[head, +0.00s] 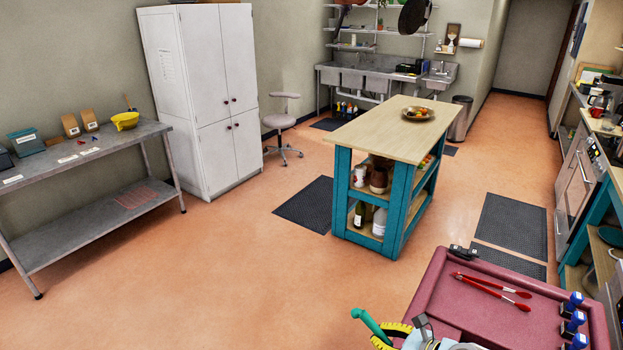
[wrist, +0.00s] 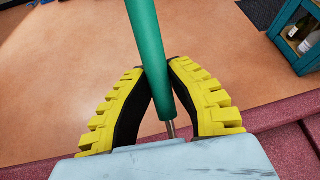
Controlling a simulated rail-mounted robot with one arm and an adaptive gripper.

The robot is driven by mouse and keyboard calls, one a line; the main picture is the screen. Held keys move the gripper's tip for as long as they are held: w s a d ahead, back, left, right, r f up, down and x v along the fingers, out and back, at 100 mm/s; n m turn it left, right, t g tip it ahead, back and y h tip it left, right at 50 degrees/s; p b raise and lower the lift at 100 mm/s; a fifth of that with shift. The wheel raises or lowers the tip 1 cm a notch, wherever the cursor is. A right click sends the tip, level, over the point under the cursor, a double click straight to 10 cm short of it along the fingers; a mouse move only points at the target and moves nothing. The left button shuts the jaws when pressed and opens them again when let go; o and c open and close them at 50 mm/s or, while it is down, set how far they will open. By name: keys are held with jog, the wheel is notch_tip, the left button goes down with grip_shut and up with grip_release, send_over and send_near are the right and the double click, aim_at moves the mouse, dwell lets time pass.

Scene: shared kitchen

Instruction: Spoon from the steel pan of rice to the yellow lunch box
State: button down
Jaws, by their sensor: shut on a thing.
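My gripper (head: 400,332) shows at the bottom edge of the head view, by the left side of a maroon cart. Its black and yellow fingers are shut on a green handle (head: 366,321). In the wrist view, the fingers of my gripper (wrist: 171,62) pinch the same green handle (wrist: 146,50) near its lower end, where a thin metal shaft comes out. The working end of this utensil is hidden, so I cannot tell whether it bears rice. I see no steel pan of rice and no clear yellow lunch box; a yellow bowl-like container (head: 125,121) stands on the left steel table.
The maroon cart (head: 437,300) holds red tongs (head: 493,285) and several blue-topped items (head: 572,315). A wood-topped island (head: 392,128) with teal legs stands beyond it. A steel table (head: 60,160) and white cabinet (head: 195,95) line the left wall. Open floor lies between.

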jog(key=s+a+r+n+b, duration=0.1)
jog(key=s+a, duration=0.2)
jog(key=a, duration=0.5)
jog(key=s+a+r+g+y+b, duration=0.1)
jog(key=s+a, duration=0.3)
jog(key=a, duration=0.4)
jog(key=shift+s+a+n+g, duration=0.3)
jog(key=shift+a+n, duration=0.1)
